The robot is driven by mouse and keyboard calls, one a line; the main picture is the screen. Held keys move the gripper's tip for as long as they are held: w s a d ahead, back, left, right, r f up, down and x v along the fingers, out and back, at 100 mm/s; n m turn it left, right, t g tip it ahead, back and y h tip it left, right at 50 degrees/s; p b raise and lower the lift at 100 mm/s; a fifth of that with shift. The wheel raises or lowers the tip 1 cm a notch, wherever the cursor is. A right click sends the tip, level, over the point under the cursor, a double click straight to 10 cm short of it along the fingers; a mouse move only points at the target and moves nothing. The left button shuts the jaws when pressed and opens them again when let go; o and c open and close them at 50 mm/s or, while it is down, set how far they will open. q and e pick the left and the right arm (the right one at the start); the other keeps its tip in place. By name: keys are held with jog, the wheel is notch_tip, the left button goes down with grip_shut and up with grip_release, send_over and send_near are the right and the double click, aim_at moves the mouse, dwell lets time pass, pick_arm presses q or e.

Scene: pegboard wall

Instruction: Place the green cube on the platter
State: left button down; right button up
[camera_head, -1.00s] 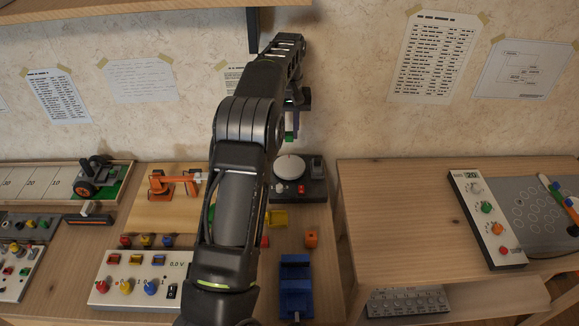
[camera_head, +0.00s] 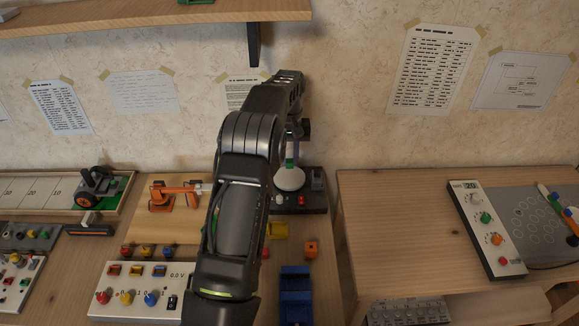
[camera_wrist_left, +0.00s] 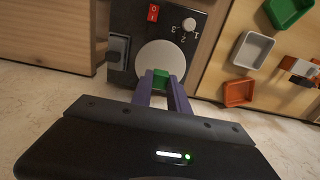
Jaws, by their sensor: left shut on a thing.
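The green cube (camera_wrist_left: 161,80) is between the fingertips of my left gripper (camera_wrist_left: 161,78), which is shut on it. In the head view the green cube (camera_head: 289,162) shows just above or at the far part of the round pale platter (camera_head: 289,179). The platter (camera_wrist_left: 160,58) sits on a dark box with a red switch and a knob. In the wrist view the cube overlaps the platter's near edge; I cannot tell whether it touches. My left gripper (camera_head: 291,150) points down, partly hidden behind my arm. My right gripper is not in view.
An orange toy arm (camera_head: 175,195) stands on a wooden board left of the platter. A yellow block (camera_head: 278,230), an orange block (camera_head: 311,249) and a blue holder (camera_head: 296,290) lie in front. A gap separates this table from the right-hand table (camera_head: 400,230).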

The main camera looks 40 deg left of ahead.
aim_at(290, 161)
pick_arm(q)
jog(key=shift+f+p, duration=0.3)
jog(key=shift+f, duration=1.65)
jog(key=shift+f, duration=0.1)
jog(key=shift+f, duration=0.15)
jog(key=c, duration=1.3)
grip_release()
notch_tip(290, 161, up, 12)
jog(key=shift+r, duration=0.25)
